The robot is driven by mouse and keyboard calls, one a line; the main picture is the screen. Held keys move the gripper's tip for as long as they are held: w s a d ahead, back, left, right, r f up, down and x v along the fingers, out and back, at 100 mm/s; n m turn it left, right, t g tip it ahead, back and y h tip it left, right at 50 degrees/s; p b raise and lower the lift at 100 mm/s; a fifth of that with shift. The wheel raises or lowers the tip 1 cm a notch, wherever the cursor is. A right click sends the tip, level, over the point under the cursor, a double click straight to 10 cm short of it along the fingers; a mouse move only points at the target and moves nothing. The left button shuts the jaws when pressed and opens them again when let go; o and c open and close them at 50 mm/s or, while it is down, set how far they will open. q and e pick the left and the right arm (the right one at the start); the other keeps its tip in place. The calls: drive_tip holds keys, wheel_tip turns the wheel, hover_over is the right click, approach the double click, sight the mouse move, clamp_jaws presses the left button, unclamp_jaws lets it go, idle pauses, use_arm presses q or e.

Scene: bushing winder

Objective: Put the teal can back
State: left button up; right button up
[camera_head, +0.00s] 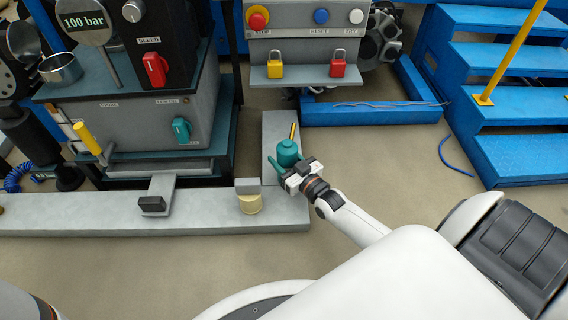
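The teal can (287,152) with a thin yellow spout stands upright at the grey ledge, in the middle of the camera_head view. My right gripper (291,169) is at the near side of the can, and its front end overlaps the can's lower part. Teal parts show on both sides of the gripper's front. The fingertips are too small and partly hidden to tell whether they are closed on the can. I cannot tell whether the can's base touches the ledge. My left gripper is not in view.
A cream cylinder (250,203) sits on the long grey ledge (100,215) to the left. The machine with a teal knob (181,130) stands at the left. A panel with yellow (275,68) and red (337,67) padlocks is behind. Blue steps (520,105) are at right.

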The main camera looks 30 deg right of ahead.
drive_tip(key=shift+f, duration=0.15)
drive_tip(key=o, duration=1)
drive_tip(key=shift+f, duration=0.1)
drive_tip(key=shift+c, duration=0.2)
drive_tip(key=o, duration=0.3)
